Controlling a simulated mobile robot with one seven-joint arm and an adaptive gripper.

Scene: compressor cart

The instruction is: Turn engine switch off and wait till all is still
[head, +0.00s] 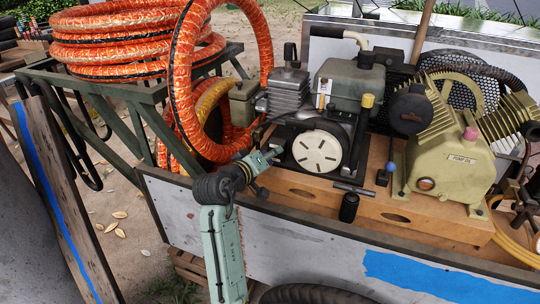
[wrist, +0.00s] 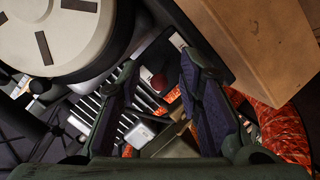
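The engine (head: 352,90) sits on the cart with its round cream starter cover (head: 318,151) facing me; that cover also fills the upper left of the wrist view (wrist: 60,35). A small dark-red knob (wrist: 159,82), which looks like the engine switch, shows between my fingers in the wrist view. Its position, on or off, cannot be made out, and I cannot see it in the head view. My gripper (head: 276,154) is just left of the starter cover, pointing at the engine's lower left side. In the wrist view its two fingers (wrist: 160,72) are apart with nothing held.
The wooden base block (head: 385,205) lies under the engine and the yellow pump (head: 455,160). Orange hose coils (head: 200,110) rise close behind and left of my gripper. A black cylinder (head: 349,207) and a T-handle (head: 354,188) stand in front of the engine.

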